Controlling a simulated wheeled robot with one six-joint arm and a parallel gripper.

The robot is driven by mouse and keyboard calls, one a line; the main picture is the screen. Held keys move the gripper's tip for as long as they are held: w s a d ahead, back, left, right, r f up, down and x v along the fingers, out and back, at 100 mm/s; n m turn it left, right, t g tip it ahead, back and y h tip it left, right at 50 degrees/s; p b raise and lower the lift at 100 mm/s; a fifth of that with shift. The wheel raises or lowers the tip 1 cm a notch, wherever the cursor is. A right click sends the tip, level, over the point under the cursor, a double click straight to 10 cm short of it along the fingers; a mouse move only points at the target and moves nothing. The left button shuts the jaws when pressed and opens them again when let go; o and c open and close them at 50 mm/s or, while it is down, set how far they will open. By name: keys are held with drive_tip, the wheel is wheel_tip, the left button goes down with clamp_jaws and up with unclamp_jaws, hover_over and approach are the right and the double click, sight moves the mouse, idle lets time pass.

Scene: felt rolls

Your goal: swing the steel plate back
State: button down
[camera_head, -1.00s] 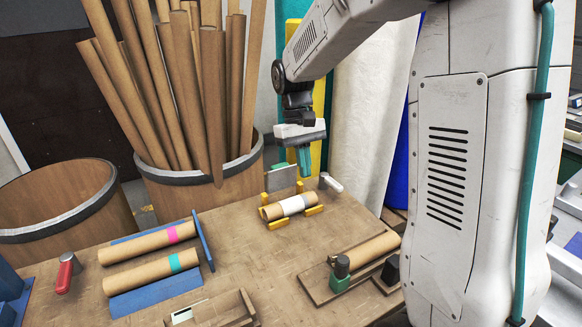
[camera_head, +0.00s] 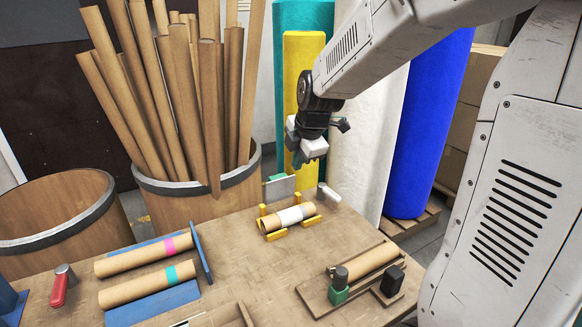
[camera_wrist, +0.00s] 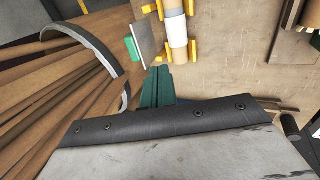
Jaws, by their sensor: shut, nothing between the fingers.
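The steel plate (camera_head: 280,189) is a small grey upright plate at the back of the table, just behind a cardboard roll with a white band (camera_head: 290,216) that lies in a yellow cradle. A green piece (camera_head: 274,179) shows behind the plate's upper edge. In the wrist view the plate (camera_wrist: 147,44) is seen nearly edge-on, with the green piece (camera_wrist: 131,48) on its left.
A barrel of tall cardboard tubes (camera_head: 200,200) stands close behind the table. A white-handled lever (camera_head: 329,194) is right of the plate. Two rolls lie on a blue rack (camera_head: 155,305) at left. A wooden fixture (camera_head: 350,280) holds a roll at right.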

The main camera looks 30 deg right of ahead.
sight(281, 180)
drive_tip(key=w+f, duration=0.4)
drive_tip(key=f, duration=0.1)
drive_tip(key=w+f, duration=0.2)
drive_tip(key=f, duration=0.1)
drive_tip(key=shift+w+f, duration=0.1)
drive_tip(key=shift+w, duration=0.7)
drive_tip(key=shift+w, duration=0.1)
drive_tip(key=shift+w+g, duration=0.25)
drive_tip(key=shift+g, duration=0.05)
